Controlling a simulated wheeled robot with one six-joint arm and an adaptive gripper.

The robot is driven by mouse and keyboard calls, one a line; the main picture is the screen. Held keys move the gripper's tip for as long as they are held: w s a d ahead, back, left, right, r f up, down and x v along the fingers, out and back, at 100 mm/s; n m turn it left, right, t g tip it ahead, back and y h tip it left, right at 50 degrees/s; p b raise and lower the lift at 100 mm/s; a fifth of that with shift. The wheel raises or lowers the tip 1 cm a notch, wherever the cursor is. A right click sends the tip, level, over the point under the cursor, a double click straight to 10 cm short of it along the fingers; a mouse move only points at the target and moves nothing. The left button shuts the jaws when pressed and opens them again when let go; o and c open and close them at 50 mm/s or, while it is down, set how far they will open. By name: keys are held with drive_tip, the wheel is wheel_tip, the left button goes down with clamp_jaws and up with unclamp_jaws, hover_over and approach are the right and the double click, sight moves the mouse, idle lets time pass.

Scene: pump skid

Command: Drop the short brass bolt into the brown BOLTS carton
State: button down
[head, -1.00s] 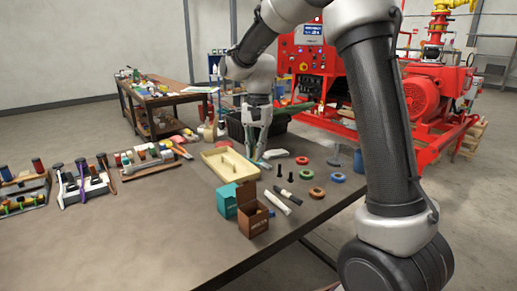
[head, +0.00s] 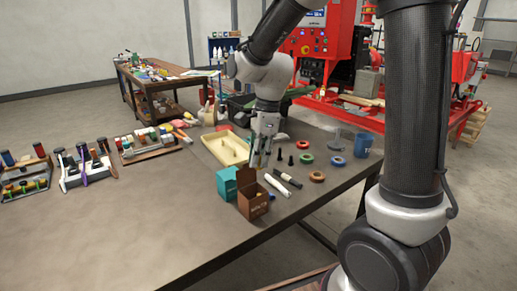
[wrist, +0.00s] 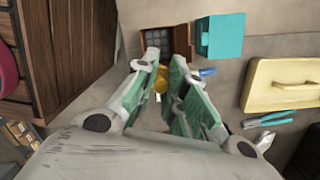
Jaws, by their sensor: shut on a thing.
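The brown BOLTS carton (head: 255,205) stands open on the bench in the head view, beside a teal carton (head: 227,184). In the wrist view the brown carton (wrist: 182,38) is at the top, just beyond my fingertips, with the teal carton (wrist: 220,37) to its right. My gripper (head: 261,162) points down behind the brown carton. In the wrist view my gripper (wrist: 165,80) is shut on the short brass bolt (wrist: 160,82), a yellow piece between the fingers. The fingers hide part of the bolt, and it is too small to make out in the head view.
A cream tray (head: 212,146) lies behind the cartons. A white tube (head: 277,186), a dark marker-like rod (head: 288,179), black bolts and tape rings such as the green one (head: 306,159) lie to the right. Racks stand at left; the front bench is clear.

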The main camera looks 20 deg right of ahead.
sight(259, 167)
drive_tip(key=shift+f, duration=1.75)
drive_tip(key=c, duration=1.4)
unclamp_jaws()
drive_tip(key=r, duration=0.4)
drive_tip(key=d+r, duration=0.1)
drive_tip(key=r, duration=0.7)
drive_tip(key=shift+d, duration=0.4)
